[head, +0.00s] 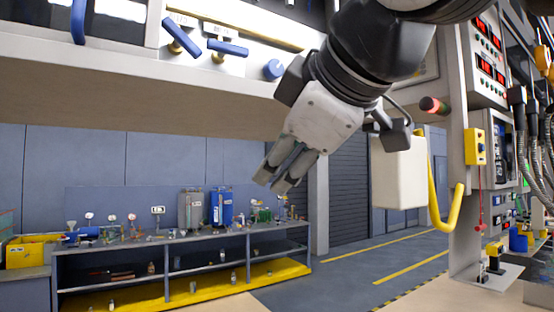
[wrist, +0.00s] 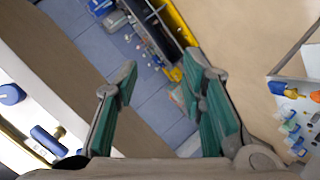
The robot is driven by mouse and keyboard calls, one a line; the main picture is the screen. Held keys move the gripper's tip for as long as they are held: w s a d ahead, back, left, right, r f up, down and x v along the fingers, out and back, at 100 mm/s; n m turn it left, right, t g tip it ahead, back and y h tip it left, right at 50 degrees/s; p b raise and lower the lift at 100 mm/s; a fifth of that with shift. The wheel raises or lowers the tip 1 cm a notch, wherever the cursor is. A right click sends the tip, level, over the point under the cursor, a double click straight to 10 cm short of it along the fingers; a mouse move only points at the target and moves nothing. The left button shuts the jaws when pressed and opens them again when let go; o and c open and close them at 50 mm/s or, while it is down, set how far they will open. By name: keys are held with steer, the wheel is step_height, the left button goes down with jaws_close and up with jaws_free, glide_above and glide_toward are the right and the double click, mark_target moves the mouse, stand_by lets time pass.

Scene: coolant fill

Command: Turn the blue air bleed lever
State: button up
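Two blue levers on brass stems sit on the white panel at the top of the head view, one tilted (head: 182,37) and one nearly level (head: 228,47). I cannot read which is the air bleed lever. A blue lever (wrist: 47,140) also shows at the lower left of the wrist view. My gripper (head: 278,180) hangs below and right of the levers, apart from them, pointing down. In the wrist view its green-padded fingers (wrist: 158,82) stand apart with nothing between them.
A round blue knob (head: 273,69) is right of the levers, near my wrist. A blue handle (head: 78,22) is at far left. A beige ledge (head: 130,85) runs below the panel. A workbench (head: 150,262) is behind.

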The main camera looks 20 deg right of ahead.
stand_by(0.3)
steer(key=w+a+r+m+t+y, duration=0.1)
steer(key=a+r+m+y, duration=0.1)
steer(key=m, duration=0.5)
steer(key=w+a+r+m+t+y+b, duration=0.1)
steer(key=w+a+r+m+y, duration=0.1)
steer(key=r+m, duration=0.5)
steer(key=w+a+r+m+y+b, duration=0.1)
steer(key=a+r+m+y, duration=0.3)
steer(key=m, duration=0.4)
steer(key=shift+w+a+r+t, duration=0.3)
steer(key=shift+r+t, duration=0.1)
steer(key=shift+r, duration=0.15)
steer(key=m+t+y+b, duration=0.1)
steer(key=m+t+y, duration=0.1)
steer(key=m, duration=0.7)
glide_toward(178, 31)
steer(key=p+x, duration=0.2)
steer(key=x, duration=0.9)
jaws_close()
